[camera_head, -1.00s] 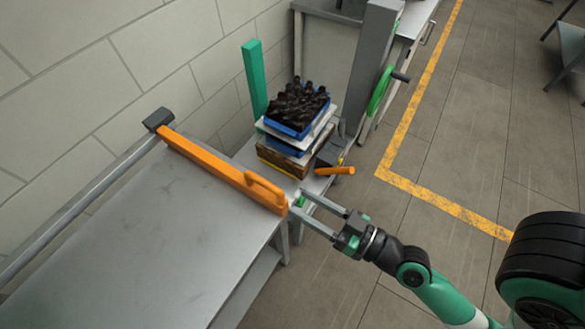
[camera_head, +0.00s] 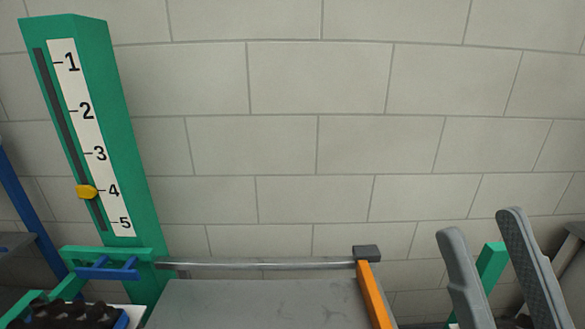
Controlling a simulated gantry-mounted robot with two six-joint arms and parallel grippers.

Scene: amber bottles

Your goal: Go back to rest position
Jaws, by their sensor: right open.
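My right gripper (camera_head: 480,226) shows at the lower right edge. Its two grey fingers point upward and stand apart, with nothing held between them. A green post (camera_head: 490,262) shows behind the gap between the fingers. The rest of the right arm is out of the picture. My left gripper is not in view. Dark bottles (camera_head: 72,314) lie in a blue crate at the bottom left, cut off by the picture's edge and far from the right gripper.
A grey table (camera_head: 250,305) fills the bottom middle, its top clear, with an orange bar (camera_head: 373,295) along its right side. A metal rail (camera_head: 260,265) runs behind it. A green column (camera_head: 115,130) with a numbered scale and yellow pointer (camera_head: 87,191) stands at the left, before a block wall (camera_head: 320,90).

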